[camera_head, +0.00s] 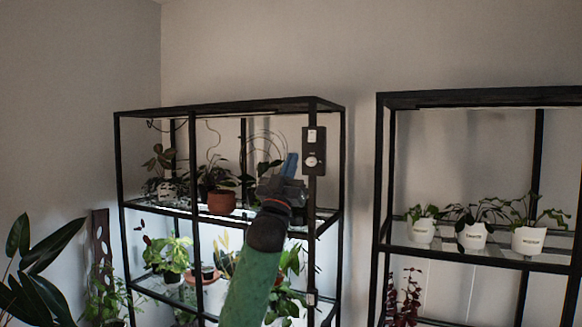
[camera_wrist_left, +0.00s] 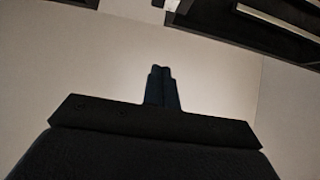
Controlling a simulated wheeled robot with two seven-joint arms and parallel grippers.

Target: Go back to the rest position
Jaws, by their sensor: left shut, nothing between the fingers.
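My left gripper (camera_head: 290,164) shows in the head view, raised at the end of my green left arm. It is in front of the right part of the left shelf unit (camera_head: 229,105), beside the dark control panel on its post. Its blue fingers point up, and they are closed together with nothing between them. In the left wrist view the gripper (camera_wrist_left: 161,70) also shows its two fingers side by side and touching, against a plain wall. My right gripper is in neither view.
A control panel (camera_head: 314,151) with a dial is on the left unit's front right post. A terracotta pot (camera_head: 221,202) stands on its upper shelf. The right shelf unit (camera_head: 480,97) holds white pots, including one at the left (camera_head: 421,231). A gap separates the units. Leafy plants stand at lower left.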

